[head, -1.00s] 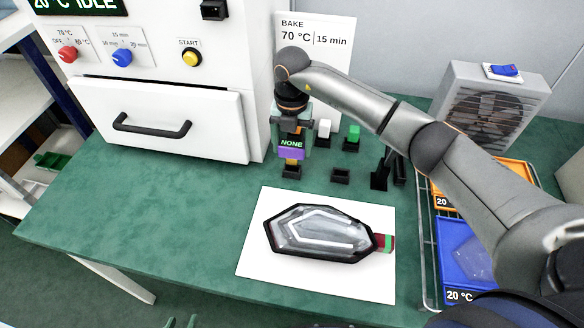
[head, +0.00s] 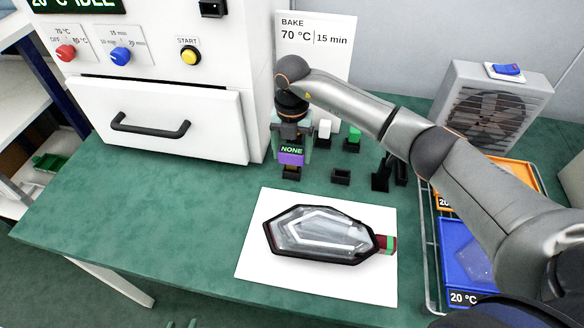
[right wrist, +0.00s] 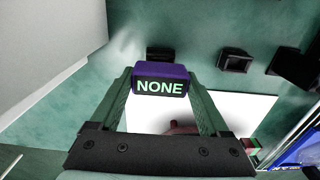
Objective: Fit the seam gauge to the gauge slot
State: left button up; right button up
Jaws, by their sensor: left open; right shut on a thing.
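The seam gauge (head: 291,158) is a purple block with a dark display reading NONE. My right gripper (head: 292,150) is shut on it, fingers pointing down, and it also shows between the fingers in the right wrist view (right wrist: 160,72). A small black holder (head: 291,173), which appears to be the gauge slot, shows just below the gauge. In the right wrist view, a black holder (right wrist: 160,53) shows just beyond the gauge. I cannot tell whether they touch. Only the green fingertips of my left gripper (head: 181,323) show at the bottom edge; it is open.
A tail lamp (head: 320,235) lies on a white sheet (head: 262,275). An empty black holder (head: 341,177) and white and green (head: 354,133) pieces in holders stand nearby. The oven drawer (head: 165,120) is left; orange and blue (head: 462,262) trays are right.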

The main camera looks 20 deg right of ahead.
dwell(0.6)
jog(key=shift+f, duration=0.1)
jog(key=shift+f+b, duration=0.55)
jog(key=shift+f, duration=0.4)
jog(key=o, duration=1.4)
jog(key=shift+r, duration=0.15)
notch_tip(320, 180, up, 12)
jog(key=shift+r+b, duration=0.15)
jog(key=shift+b, duration=0.15)
